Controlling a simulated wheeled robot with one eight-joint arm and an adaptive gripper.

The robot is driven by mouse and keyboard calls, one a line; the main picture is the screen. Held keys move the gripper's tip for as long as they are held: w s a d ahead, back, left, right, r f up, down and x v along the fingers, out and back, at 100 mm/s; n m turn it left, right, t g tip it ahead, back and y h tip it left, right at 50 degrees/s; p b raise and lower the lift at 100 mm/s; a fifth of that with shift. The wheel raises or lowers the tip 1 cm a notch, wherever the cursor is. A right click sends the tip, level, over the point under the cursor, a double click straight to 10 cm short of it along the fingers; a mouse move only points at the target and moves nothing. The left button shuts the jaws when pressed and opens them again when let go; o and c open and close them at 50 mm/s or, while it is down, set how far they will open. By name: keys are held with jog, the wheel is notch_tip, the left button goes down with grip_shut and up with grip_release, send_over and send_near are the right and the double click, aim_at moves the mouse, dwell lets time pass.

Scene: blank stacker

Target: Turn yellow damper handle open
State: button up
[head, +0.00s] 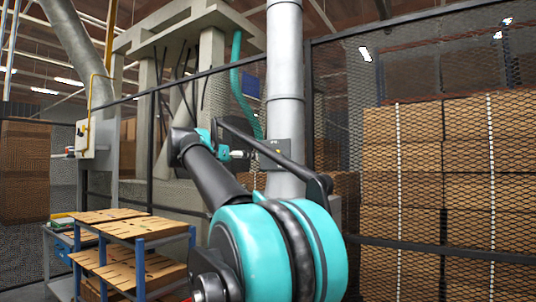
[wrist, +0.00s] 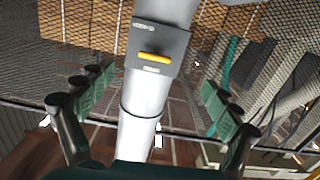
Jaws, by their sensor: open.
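The yellow damper handle (wrist: 154,57) is a short bar, lying nearly level across a dark grey plate (wrist: 172,42) in the wrist view. The plate is fixed to a light grey vertical duct (wrist: 146,95), with small pale labels above and below the handle. My gripper (wrist: 157,92) is open, with its green-padded fingers wide apart on either side of the duct and nothing between them touching the handle. In the head view my gripper (head: 240,154) is just left of the plate (head: 280,147) on the duct (head: 285,75). The handle is too small to make out there.
A mesh fence (head: 405,160) with a dark rail runs behind my arm, with stacked cartons (head: 415,130) beyond it on the right. A cart (head: 140,240) with flat cardboard stands at the lower left. A concrete frame (head: 145,75) rises behind.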

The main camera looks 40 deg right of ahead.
aim_at(269, 151)
jog(key=r+x, duration=0.1)
jog(key=x, duration=0.5)
jog(key=r+x, duration=0.1)
jog(key=x, duration=0.4)
jog(key=r+x, duration=0.1)
jog(key=x, duration=0.5)
jog(key=shift+d+r, duration=0.3)
jog(key=shift+d, duration=0.1)
jog(key=shift+c, duration=0.2)
jog(key=c, duration=1.1)
